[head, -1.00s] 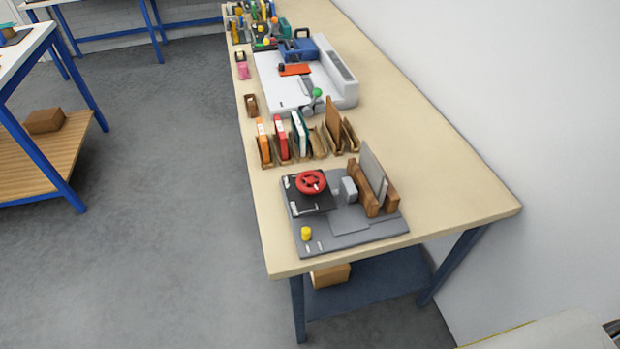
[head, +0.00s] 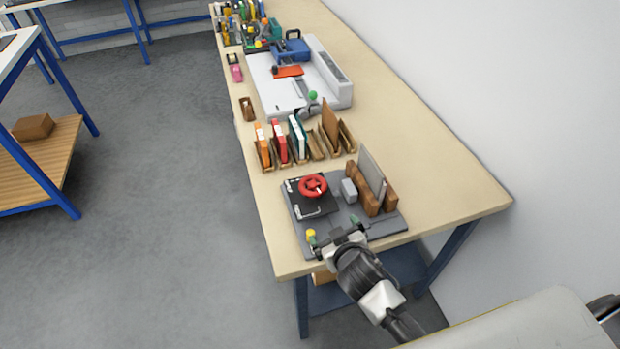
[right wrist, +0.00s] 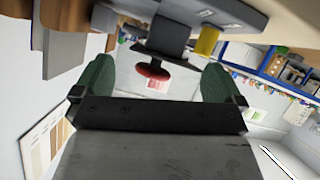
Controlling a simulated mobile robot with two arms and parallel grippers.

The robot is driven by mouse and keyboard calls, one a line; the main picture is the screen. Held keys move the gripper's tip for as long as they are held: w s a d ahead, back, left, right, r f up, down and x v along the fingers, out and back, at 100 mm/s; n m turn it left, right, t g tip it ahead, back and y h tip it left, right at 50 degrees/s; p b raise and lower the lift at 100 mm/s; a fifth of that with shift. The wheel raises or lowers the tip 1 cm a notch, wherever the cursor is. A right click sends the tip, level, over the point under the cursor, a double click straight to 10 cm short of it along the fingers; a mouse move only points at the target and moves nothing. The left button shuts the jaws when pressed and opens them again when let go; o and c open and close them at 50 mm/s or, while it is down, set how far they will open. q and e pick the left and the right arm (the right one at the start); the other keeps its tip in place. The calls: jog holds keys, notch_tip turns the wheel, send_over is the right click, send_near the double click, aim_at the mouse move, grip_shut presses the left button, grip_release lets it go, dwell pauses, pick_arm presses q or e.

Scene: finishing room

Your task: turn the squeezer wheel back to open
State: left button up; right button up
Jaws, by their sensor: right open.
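The squeezer's red wheel (head: 312,185) lies flat over a black plate on the squeezer's grey base (head: 296,222), near the front end of the bench. My right gripper (head: 334,232) is over the front edge of the base, in front of the wheel and apart from it. It is open and empty. In the right wrist view the red wheel (right wrist: 152,72) shows beyond and between the green fingers of my right gripper (right wrist: 158,80). How far the squeezer is open is hard to tell. My left gripper is not in view.
A yellow knob (head: 310,233) stands at the base's front left corner, close to the gripper. Wooden blocks with an upright grey plate (head: 372,167) stand right of the wheel. Several books in holders (head: 297,138) stand behind. The bench's right side is clear.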

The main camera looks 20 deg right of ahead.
jog(key=w+a+r+n+t+y, duration=0.2)
jog(key=w+a+r+n+y, duration=0.25)
jog(key=r, duration=0.25)
jog(key=w+a+r+n+t+y, duration=0.2)
jog(key=w+a+r+n+y, duration=0.2)
jog(key=a+r+y, duration=0.25)
jog(key=a+r+n+g+y, duration=0.2)
jog(key=a+r+n+y, duration=0.1)
jog(key=n, duration=0.1)
jog(key=n+g+h+p, duration=0.1)
jog(key=n+g+h, duration=0.6)
jog(key=g+h, duration=0.75)
send_over(313, 184)
notch_tip(313, 184, down, 2)
jog(key=shift+y, duration=0.35)
notch_tip(313, 184, down, 9)
jog(key=p, duration=0.2)
jog(key=shift+f+p, duration=0.1)
jog(key=shift+p, duration=0.25)
jog(key=shift+f, duration=0.7)
